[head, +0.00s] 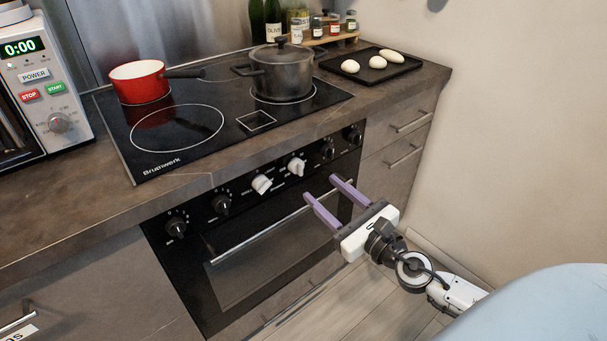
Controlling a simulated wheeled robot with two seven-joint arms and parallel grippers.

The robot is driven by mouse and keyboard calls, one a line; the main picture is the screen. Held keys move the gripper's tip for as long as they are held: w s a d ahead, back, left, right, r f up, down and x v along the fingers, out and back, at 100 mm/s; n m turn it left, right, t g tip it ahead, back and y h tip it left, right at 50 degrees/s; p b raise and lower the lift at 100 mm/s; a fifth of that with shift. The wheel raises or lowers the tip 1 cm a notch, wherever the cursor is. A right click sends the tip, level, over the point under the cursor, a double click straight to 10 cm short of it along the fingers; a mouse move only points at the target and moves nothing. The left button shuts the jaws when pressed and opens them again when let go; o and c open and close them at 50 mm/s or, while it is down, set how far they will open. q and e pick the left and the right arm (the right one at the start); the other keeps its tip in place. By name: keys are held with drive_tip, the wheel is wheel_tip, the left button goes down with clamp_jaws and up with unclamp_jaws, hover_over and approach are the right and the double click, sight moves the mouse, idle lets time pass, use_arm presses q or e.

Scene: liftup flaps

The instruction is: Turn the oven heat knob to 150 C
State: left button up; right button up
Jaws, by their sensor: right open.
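The oven (262,262) is built in under the counter, with a black front and a long handle bar (262,236). Its control strip carries two white knobs, the left one (262,184) and the right one (297,167), between several black knobs, such as one at the far left (176,227). The markings are too small to read. My right gripper (320,197) is open and empty, its two purple fingers pointing at the oven front, below and right of the white knobs. It appears apart from the knobs. My left gripper is out of view.
The cooktop (205,110) holds a red pan (139,82) and a dark pot (283,73). A black tray (372,67) with white pieces stands at the right. A microwave (42,80) stands at the left. Drawers (398,135) adjoin the oven's right side; a wall (520,130) bounds the right.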

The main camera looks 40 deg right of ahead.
sight(301, 171)
drive_tip(key=w+p, duration=0.1)
drive_tip(key=w, duration=0.8)
drive_tip(key=c, duration=1)
drive_tip(key=shift+c, duration=0.2)
